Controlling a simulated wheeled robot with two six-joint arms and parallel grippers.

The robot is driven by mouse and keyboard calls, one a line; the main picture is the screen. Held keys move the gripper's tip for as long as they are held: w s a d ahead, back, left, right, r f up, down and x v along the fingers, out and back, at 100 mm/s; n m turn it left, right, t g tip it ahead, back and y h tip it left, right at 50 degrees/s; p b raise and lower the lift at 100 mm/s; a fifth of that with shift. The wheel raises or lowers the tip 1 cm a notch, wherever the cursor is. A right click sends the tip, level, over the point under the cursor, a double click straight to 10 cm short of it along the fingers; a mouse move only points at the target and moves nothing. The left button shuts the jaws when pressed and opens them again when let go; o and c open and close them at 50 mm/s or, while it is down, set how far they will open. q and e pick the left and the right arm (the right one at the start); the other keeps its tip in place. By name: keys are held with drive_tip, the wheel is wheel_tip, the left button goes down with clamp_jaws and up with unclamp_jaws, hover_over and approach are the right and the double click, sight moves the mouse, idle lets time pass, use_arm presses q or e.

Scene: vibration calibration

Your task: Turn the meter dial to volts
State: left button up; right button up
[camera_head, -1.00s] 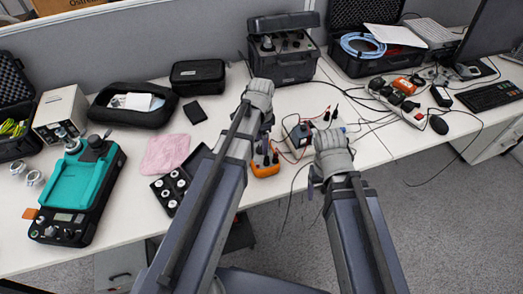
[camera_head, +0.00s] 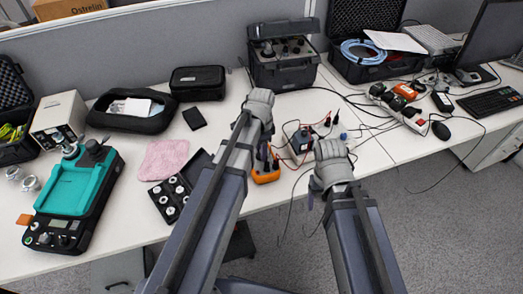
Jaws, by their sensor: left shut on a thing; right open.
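The orange meter (camera_head: 265,177) lies near the front edge of the table, mostly covered by my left arm. Its dial is hidden, so I cannot read its setting. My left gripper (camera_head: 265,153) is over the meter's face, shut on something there. It looks to be the dial, though the contact is hidden. My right gripper (camera_head: 313,193) is open and empty to the right of the meter, by the table's front edge. Its fingers are largely hidden by its wrist.
A small boxed device (camera_head: 301,139) with red and black leads stands right of the meter. A black equipment case (camera_head: 284,72) is behind. A tray of round parts (camera_head: 158,200), a pink cloth (camera_head: 163,160) and a teal-topped device (camera_head: 75,188) lie left. Loose cables cross the right side.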

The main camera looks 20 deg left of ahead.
use_arm(q)
clamp_jaws()
drive_tip(key=n, duration=0.3)
drive_tip(key=shift+n, duration=2.3)
drive_tip(key=o, duration=0.9)
unclamp_jaws()
drive_tip(key=shift+o, duration=0.2)
